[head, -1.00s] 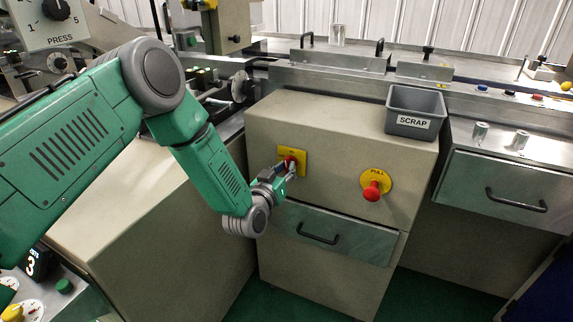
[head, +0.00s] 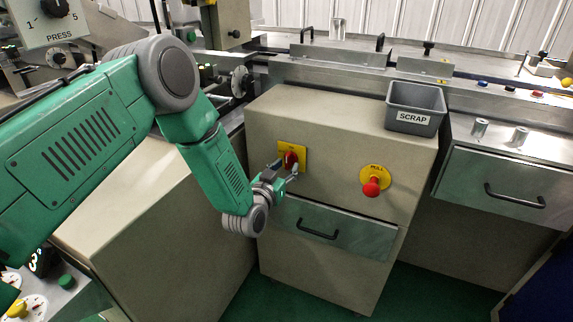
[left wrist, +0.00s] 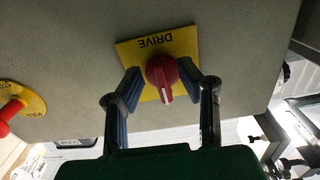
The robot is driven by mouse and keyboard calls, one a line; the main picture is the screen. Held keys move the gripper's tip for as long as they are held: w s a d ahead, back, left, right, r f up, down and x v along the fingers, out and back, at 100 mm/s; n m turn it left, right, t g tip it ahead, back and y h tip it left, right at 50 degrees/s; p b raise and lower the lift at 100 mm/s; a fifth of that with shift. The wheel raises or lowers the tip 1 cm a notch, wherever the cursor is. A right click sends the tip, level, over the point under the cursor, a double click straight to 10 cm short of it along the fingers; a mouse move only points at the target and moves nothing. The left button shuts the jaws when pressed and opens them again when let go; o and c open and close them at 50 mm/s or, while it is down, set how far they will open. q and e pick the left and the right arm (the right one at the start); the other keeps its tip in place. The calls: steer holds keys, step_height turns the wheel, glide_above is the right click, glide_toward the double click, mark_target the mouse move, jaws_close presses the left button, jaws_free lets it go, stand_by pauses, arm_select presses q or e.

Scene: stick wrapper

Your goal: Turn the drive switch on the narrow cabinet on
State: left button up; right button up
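The red drive switch (head: 291,160) sits on a yellow plate (head: 303,153) on the front of the narrow cabinet (head: 340,125). In the left wrist view the red knob (left wrist: 163,72) shows upside down on its yellow DRIVE plate (left wrist: 136,52), with its white mark pointing down the picture. My left gripper (head: 287,172) is just in front of the switch. Its two blue-padded fingers (left wrist: 161,92) are spread, one on each side of the knob, with gaps visible and nothing held. My right gripper is not in view.
A red pull knob (head: 372,188) sticks out on a yellow disc to the right of the switch. A drawer with a black handle (head: 318,234) is below. A grey SCRAP bin (head: 414,105) stands on the cabinet top. A beige box-shaped cabinet (head: 150,210) stands to the left.

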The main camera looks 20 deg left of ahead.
arm_select(q)
steer(key=shift+w+r, duration=0.15)
steer(key=shift+r, duration=0.15)
steer(key=s, duration=1.2)
steer(key=shift+a, duration=0.3)
steer(key=shift+f, duration=0.1)
steer(key=s+d+f+g+p, duration=0.1)
steer(key=s+d+f+g, duration=0.1)
steer(key=s+f+g, duration=0.95)
steer(key=s+a+f+g, duration=0.1)
steer(key=s+f+g, duration=0.1)
steer(key=s, duration=0.9)
steer(key=s+a+f+g, duration=0.2)
steer(key=s+g, duration=0.1)
steer(key=s, duration=0.8)
steer(key=shift+a+f+g+y+p, duration=0.25)
steer(key=shift+f+g+y+p, duration=0.05)
steer(key=shift+f+g+p, duration=0.1)
